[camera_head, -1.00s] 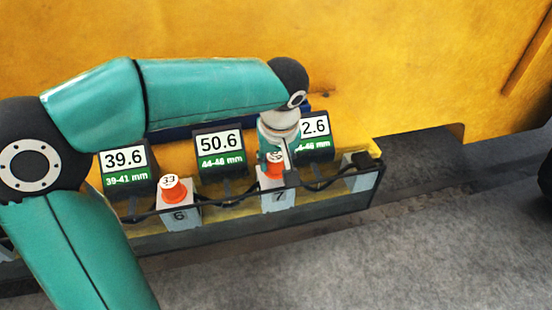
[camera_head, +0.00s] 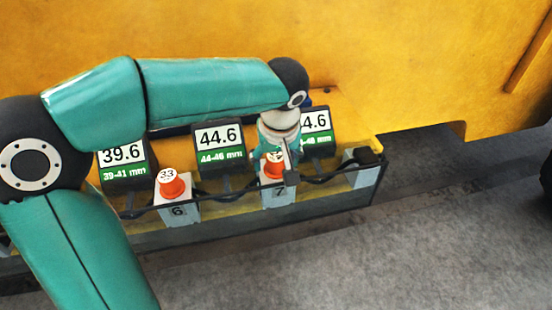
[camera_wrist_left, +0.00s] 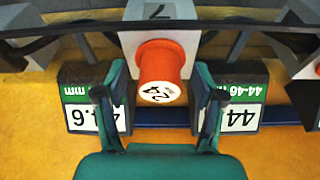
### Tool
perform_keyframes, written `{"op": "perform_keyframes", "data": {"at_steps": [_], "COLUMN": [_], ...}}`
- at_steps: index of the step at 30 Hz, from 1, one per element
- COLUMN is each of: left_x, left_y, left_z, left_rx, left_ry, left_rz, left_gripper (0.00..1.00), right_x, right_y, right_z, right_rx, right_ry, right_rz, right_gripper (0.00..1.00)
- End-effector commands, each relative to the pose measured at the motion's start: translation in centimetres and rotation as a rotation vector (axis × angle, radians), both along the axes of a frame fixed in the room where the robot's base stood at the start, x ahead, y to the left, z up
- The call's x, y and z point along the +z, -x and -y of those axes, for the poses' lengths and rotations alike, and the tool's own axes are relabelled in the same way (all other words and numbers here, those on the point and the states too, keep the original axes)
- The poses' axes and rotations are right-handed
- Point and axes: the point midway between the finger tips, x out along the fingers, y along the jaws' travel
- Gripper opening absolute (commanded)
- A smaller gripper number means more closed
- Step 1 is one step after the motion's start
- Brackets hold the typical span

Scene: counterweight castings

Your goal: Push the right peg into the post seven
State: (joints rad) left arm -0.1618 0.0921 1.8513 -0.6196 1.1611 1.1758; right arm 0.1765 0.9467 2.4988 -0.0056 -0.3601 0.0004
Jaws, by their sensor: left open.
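The right peg (camera_head: 273,168) is a red-orange cap with a number on its pale top. It sits on post seven (camera_head: 279,193), a pale block marked 7. In the left wrist view the peg (camera_wrist_left: 161,68) stands in front of the post (camera_wrist_left: 160,11). My left gripper (camera_head: 278,152) is over the peg and partly hides it in the head view. In the wrist view its two teal fingers (camera_wrist_left: 160,82) are open, one on each side of the peg, with gaps showing. How deep the peg sits is hard to tell. My right gripper is not in view.
Another orange peg (camera_head: 171,184) sits on post six (camera_head: 178,210). A dark rail and cable run along the posts. A yellow wall stands behind; grey floor in front is clear.

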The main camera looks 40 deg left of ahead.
Motion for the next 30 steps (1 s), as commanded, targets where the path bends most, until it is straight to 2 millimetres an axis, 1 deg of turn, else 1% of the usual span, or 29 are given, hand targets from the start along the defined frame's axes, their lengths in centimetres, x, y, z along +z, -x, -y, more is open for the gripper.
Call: {"op": "perform_keyframes", "data": {"at_steps": [5,8,10,14,21,24,27,30], "left_x": [0.1,0.5,1.2,3.2,7.9,9.4,10.6,11.2], "left_y": [0.0,0.1,0.1,0.5,1.4,1.7,1.9,2.1], "left_z": [0.0,0.1,0.2,0.7,1.6,1.9,2.2,2.3], "left_rx": [0.000,0.000,0.000,-0.001,-0.001,-0.001,-0.001,0.000], "left_ry": [0.000,0.000,0.001,0.001,0.001,0.001,0.001,0.001], "left_rz": [0.000,0.001,0.004,0.006,0.006,0.003,0.003,0.001], "left_gripper": [0.69,0.69,0.69,0.69,0.69,0.69,0.69,0.69], "right_x": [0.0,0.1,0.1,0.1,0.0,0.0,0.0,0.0], "right_y": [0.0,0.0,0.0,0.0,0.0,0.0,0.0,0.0], "right_z": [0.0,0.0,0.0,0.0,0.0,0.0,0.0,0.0], "right_rx": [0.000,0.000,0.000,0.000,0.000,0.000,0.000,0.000], "right_ry": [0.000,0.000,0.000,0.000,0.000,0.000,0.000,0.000], "right_rz": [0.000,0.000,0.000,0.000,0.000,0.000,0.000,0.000], "right_gripper": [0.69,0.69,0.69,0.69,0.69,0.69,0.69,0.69]}}
